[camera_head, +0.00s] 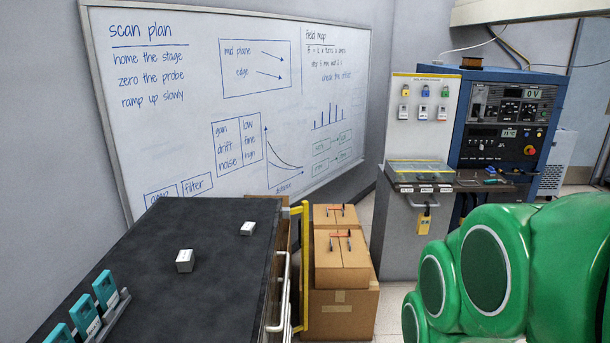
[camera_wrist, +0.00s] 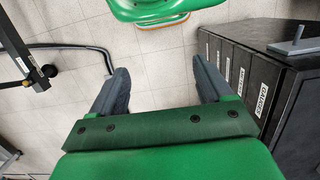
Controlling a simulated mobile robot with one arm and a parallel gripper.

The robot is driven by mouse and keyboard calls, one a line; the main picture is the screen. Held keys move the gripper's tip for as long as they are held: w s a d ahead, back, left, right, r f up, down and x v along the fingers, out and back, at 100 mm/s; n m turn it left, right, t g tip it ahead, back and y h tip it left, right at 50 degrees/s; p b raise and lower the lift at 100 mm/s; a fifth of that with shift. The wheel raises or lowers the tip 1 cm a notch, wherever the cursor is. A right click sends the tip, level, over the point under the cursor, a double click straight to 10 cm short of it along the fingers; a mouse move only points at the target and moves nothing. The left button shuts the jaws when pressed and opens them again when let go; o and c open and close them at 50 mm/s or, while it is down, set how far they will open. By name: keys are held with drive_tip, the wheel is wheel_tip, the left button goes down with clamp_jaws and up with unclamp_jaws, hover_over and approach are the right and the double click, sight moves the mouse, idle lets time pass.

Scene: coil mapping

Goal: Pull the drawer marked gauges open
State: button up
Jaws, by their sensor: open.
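The drawer marked gauges (camera_wrist: 262,100) is in a dark cabinet at the right of the wrist view. Its white label reads GAUGES, and its front looks flush with the cabinet. My gripper (camera_wrist: 160,66) has its two grey fingers apart, with only tiled floor seen between them. It is left of the drawer front and not touching it. No handle on this drawer can be made out. My gripper is not visible in the head view.
Other labelled drawers (camera_wrist: 228,66) line the cabinet. A grey metal frame on casters (camera_wrist: 60,46) stands at left in the wrist view. The head view shows a black-topped bench (camera_head: 215,222), stacked cardboard boxes (camera_head: 341,300) and a blue instrument rack (camera_head: 475,145).

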drive_tip(key=w+a+m+y, duration=0.1)
drive_tip(key=w+a+m, duration=0.1)
drive_tip(key=w, duration=0.1)
drive_tip(key=shift+a+g, duration=0.3)
drive_tip(key=shift+g, duration=0.1)
drive_tip(key=c, duration=0.7)
drive_tip(key=w+a+m+y, duration=0.1)
drive_tip(key=w+a+m, duration=0.1)
drive_tip(key=w+a+m+y, duration=0.1)
drive_tip(key=w+a+m, duration=0.1)
drive_tip(key=w, duration=0.1)
drive_tip(key=w+a+m+g+y, duration=0.1)
drive_tip(key=w+a+m, duration=0.1)
drive_tip(key=shift+w+f, duration=0.2)
drive_tip(key=shift+f, duration=0.2)
drive_tip(key=shift+c, duration=0.3)
drive_tip(key=m+t+y, duration=0.4)
drive_tip(key=m+y, duration=0.8)
drive_tip(key=m, duration=1.6)
approach(285, 286)
drive_tip(key=a, duration=0.2)
drive_tip(key=shift+a+f, duration=0.4)
drive_tip(key=shift+a, duration=0.9)
drive_tip(key=shift+a+f, duration=0.4)
drive_tip(key=shift+a, duration=0.9)
drive_tip(key=shift+a+f, duration=0.4)
drive_tip(key=shift+a, duration=0.9)
clamp_jaws()
